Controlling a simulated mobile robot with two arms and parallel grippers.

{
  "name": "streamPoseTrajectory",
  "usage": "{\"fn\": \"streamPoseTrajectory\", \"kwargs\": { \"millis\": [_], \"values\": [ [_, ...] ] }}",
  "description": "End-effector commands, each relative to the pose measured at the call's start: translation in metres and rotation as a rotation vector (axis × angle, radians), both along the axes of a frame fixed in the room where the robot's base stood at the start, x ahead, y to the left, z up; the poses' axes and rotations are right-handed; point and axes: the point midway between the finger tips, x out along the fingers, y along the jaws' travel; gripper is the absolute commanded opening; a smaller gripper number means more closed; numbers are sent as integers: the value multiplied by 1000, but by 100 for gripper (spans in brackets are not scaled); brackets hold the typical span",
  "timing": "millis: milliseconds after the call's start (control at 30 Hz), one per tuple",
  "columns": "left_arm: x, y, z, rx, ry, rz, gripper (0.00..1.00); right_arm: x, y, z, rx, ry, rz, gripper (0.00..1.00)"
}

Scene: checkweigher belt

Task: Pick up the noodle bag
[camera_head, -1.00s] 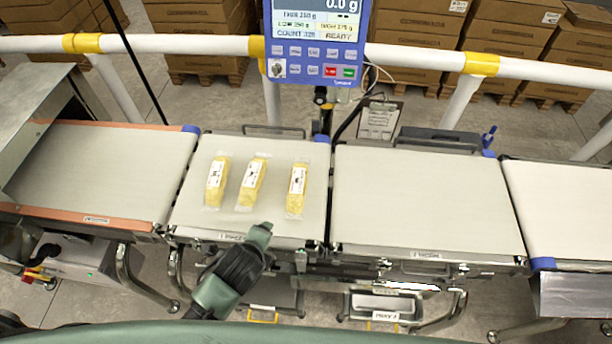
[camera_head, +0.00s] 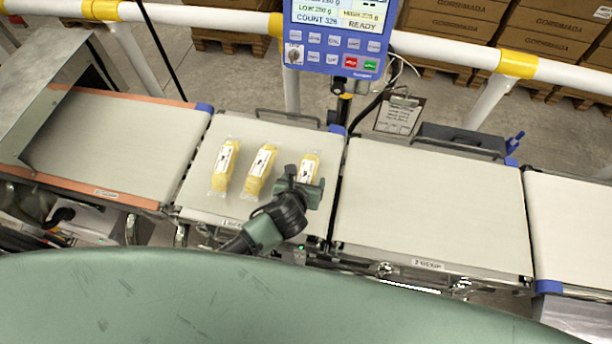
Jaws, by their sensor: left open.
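Three clear-wrapped yellow noodle bags lie side by side on the second belt section (camera_head: 205,202). The left bag (camera_head: 224,168) and the middle bag (camera_head: 261,171) show whole. The right bag (camera_head: 310,166) is partly hidden behind my left gripper (camera_head: 303,182), and only its far part shows. My left gripper is open, over or at the near end of the right bag. I cannot tell whether its fingers touch the bag. My right gripper is not in view.
A blue weighing display (camera_head: 335,42) stands behind the belt. The empty third belt section (camera_head: 430,205) is to the right. A white rail (camera_head: 440,48) and stacked cartons (camera_head: 455,20) are at the back. A clipboard (camera_head: 399,115) hangs behind the belt.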

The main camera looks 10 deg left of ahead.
Motion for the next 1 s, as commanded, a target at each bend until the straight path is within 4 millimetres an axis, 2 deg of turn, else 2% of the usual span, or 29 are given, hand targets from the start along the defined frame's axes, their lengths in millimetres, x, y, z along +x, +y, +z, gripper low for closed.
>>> {"fn": "streamPoseTrajectory", "kwargs": {
  "millis": [200,333,467,500,767,1000],
  "values": [
    [18,-1,-17,-1,0,1,77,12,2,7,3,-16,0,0],
    [20,0,-20,-2,0,1,77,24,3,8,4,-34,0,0],
    [20,0,-20,-2,0,1,77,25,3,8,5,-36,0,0],
    [20,0,-20,-2,0,1,74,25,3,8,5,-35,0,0],
    [20,0,-20,-1,0,1,1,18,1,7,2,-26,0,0],
    [20,0,-19,-2,-2,1,0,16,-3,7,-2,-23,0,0]
  ]
}}
